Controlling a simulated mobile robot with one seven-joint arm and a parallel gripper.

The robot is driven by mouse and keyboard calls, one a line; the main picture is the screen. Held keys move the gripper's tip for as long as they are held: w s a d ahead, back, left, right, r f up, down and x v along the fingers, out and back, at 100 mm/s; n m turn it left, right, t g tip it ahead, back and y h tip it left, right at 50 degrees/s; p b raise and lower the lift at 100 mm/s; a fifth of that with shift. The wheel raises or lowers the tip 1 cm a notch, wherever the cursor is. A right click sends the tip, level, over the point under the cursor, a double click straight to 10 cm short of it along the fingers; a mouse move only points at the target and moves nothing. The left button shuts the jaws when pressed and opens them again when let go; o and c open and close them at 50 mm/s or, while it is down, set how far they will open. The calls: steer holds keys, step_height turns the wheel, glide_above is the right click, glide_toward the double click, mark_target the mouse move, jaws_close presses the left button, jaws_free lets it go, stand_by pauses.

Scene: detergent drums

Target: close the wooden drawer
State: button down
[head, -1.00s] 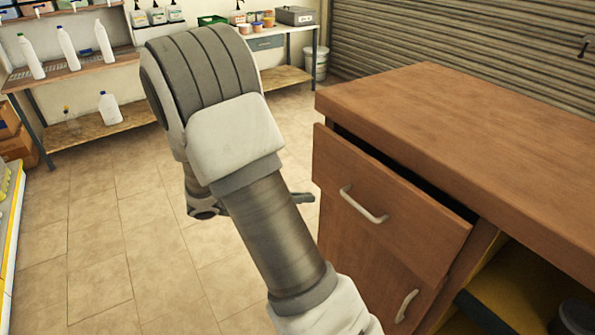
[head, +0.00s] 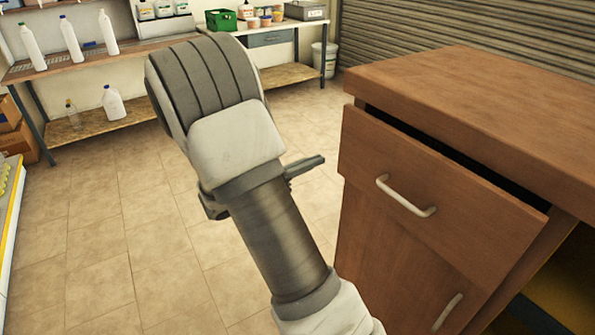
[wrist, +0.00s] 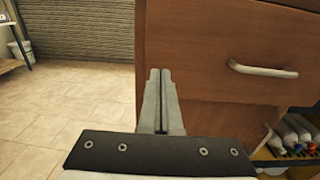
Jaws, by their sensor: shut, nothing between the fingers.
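The wooden drawer (head: 430,187) is at the top of a brown wooden cabinet (head: 490,110) on the right in the head view. It stands partly open, with a dark gap behind its front's top edge. Its pale bar handle (head: 405,198) is free. In the wrist view the drawer front (wrist: 220,45) and its handle (wrist: 262,69) are at upper right. My gripper (wrist: 160,72) is shut and empty, its fingers together in front of the cabinet's left part, left of and below the handle. In the head view my arm mostly hides the gripper; one part shows left of the cabinet.
A cupboard door with a handle (head: 447,312) is below the drawer. Shelves with bottles (wrist: 298,134) are right of it. A workbench (head: 90,67) with white bottles stands at the back. Tiled floor (head: 110,210) left of the cabinet is clear.

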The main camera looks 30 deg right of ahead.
mark_target(347, 147)
steer(key=d, duration=0.2)
steer(key=d+b, duration=0.1)
steer(key=d, duration=0.4)
steer(key=shift+w+b, duration=0.3)
steer(key=shift+d, duration=0.1)
steer(key=shift+w+d+r+p, duration=0.15)
steer(key=shift+d+p, duration=0.65)
steer(key=shift+d, duration=1.8)
